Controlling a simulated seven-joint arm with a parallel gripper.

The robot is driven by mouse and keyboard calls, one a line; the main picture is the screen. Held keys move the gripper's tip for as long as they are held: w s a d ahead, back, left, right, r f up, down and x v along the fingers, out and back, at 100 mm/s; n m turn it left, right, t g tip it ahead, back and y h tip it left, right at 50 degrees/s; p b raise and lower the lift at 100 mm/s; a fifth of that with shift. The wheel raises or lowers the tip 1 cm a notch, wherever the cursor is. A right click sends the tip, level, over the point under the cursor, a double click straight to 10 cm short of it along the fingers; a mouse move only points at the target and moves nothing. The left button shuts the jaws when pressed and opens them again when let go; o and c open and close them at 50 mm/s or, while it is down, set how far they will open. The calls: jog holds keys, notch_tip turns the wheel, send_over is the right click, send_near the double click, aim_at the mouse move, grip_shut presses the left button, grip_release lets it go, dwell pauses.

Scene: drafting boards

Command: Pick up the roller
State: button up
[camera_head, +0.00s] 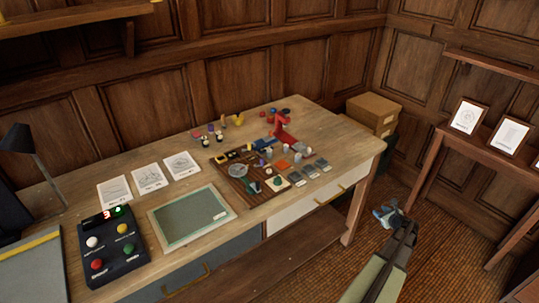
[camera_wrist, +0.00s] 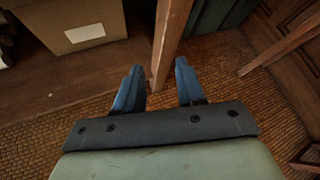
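My gripper (camera_head: 387,214) is off the right end of the wooden desk, over the brown woven floor. In the wrist view its two blue fingers (camera_wrist: 158,88) stand apart with nothing between them. Many small tools and parts lie on and around a dark wooden board (camera_head: 236,189) on the desk. A small dark green piece (camera_head: 254,187) lies near the board's front; I cannot tell whether it is the roller. No roller can be made out for certain at this size. The wrist view shows no desktop items.
A red stand (camera_head: 283,131) rises behind the small parts. A green mat (camera_head: 188,220), a button box (camera_head: 110,247) and paper cards (camera_head: 149,177) lie to the left. Cardboard boxes (camera_head: 374,107) stand behind the desk's right end. A side table (camera_head: 490,148) holds framed cards at right.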

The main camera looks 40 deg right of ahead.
jog(key=w+d+r+n, duration=0.2)
jog(key=d+r, duration=0.6)
jog(key=r, duration=0.3)
jog(key=w+d+r+n, duration=0.1)
jog(key=d+r+n, duration=0.1)
jog(key=d+r, duration=0.7)
jog(key=w+a+r+n+y, duration=0.1)
jog(key=w+r+n, duration=0.1)
jog(key=w+r, duration=0.5)
jog(key=w+a+r+n+y, duration=0.15)
jog(key=w+r, duration=0.35)
jog(key=r, duration=0.5)
notch_tip(320, 180, up, 4)
jog(key=n+g+y, duration=0.3)
jog(key=n+g, duration=0.7)
jog(key=g, duration=0.1)
send_over(269, 150)
jog(key=shift+s+f, duration=0.15)
jog(key=shift+f, duration=6.7)
grip_shut()
